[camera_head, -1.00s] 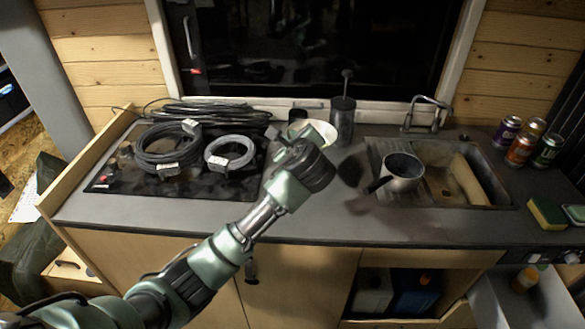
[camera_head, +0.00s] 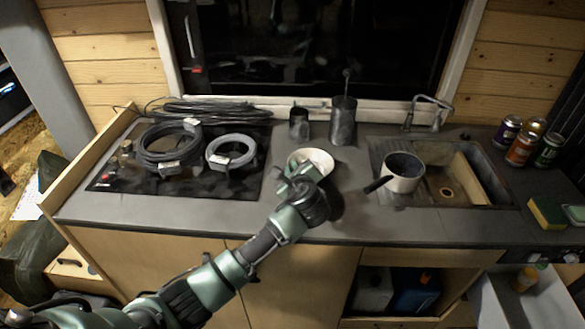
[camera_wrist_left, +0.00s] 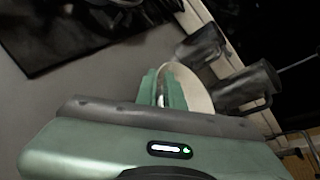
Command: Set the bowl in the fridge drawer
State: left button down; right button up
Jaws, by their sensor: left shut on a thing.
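The white bowl (camera_head: 320,157) is over the middle of the counter, left of the sink. My left gripper (camera_head: 299,174) is shut on its near left rim and hides part of it. In the left wrist view the bowl (camera_wrist_left: 194,86) sits between and beyond the green fingers (camera_wrist_left: 163,90). I cannot tell how far it is off the counter. An open white drawer (camera_head: 490,306), perhaps the fridge drawer, is at the lower right with a bottle (camera_head: 524,279) in it. My right gripper is not in view.
A saucepan (camera_head: 404,172) stands at the sink (camera_head: 480,205), its handle toward the bowl. A dark mug (camera_head: 299,124) and a tall dark canister (camera_head: 343,121) stand behind. Cable coils (camera_head: 165,143) lie on the hob. Cans (camera_head: 521,149) and a sponge (camera_head: 547,212) are at right.

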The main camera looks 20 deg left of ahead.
pick_arm(q)
jog(key=c, duration=2)
grip_release()
jog(key=o, duration=0.5)
jog(key=shift+c, duration=0.2)
